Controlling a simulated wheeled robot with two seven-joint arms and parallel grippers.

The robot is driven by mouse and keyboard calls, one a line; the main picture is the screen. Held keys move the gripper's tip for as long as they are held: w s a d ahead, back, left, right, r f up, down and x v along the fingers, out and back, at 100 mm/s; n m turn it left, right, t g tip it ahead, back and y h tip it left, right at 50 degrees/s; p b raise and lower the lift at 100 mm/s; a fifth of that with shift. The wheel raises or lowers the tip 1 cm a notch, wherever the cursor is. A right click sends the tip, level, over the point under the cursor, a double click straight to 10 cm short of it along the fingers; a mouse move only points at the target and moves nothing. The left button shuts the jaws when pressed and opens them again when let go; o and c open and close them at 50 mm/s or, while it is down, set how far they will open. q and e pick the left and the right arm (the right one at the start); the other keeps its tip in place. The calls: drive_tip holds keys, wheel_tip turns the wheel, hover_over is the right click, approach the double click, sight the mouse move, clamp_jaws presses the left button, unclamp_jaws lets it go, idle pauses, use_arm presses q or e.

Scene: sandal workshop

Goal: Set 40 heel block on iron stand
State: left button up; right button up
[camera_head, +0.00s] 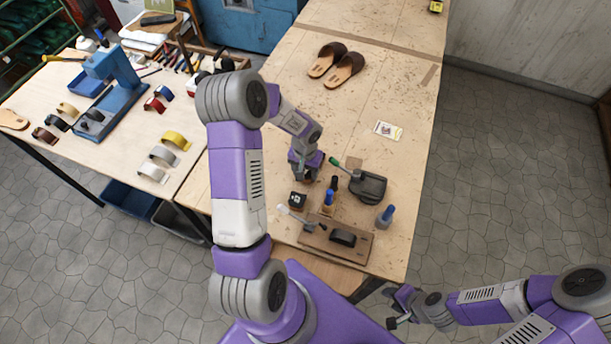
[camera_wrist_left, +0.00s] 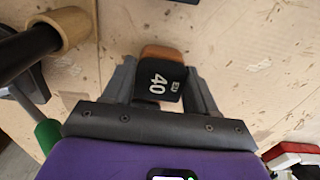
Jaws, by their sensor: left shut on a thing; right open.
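The 40 heel block (camera_wrist_left: 165,78) is black with a brown top edge and a white "40", seen in the left wrist view. My left gripper (camera_head: 304,176) is shut on it; its two fingers (camera_wrist_left: 162,88) stand on either side of the block. In the head view the gripper hangs over the middle of the bench and mostly hides the block. A dark grey metal piece (camera_head: 369,187), perhaps the iron stand, stands to the right of it with a green-handled tool (camera_head: 340,166) at it. My right gripper (camera_head: 399,318) is open and empty, off the bench's front right corner.
Sandals (camera_head: 337,66) and a card (camera_head: 388,130) lie farther back.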

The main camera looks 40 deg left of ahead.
use_arm(q)
drive_tip(key=shift+s+f+b, duration=0.1)
drive_tip(key=shift+f+b, duration=0.2)
drive_tip(key=shift+f, duration=0.7)
drive_tip(key=shift+w, duration=0.2)
drive_tip(key=shift+s+f, duration=0.1)
drive_tip(key=o, duration=1.1)
drive_tip(key=shift+c, duration=0.2)
wheel_tip(320, 180, up, 12)
drive_tip(key=shift+r, duration=0.25)
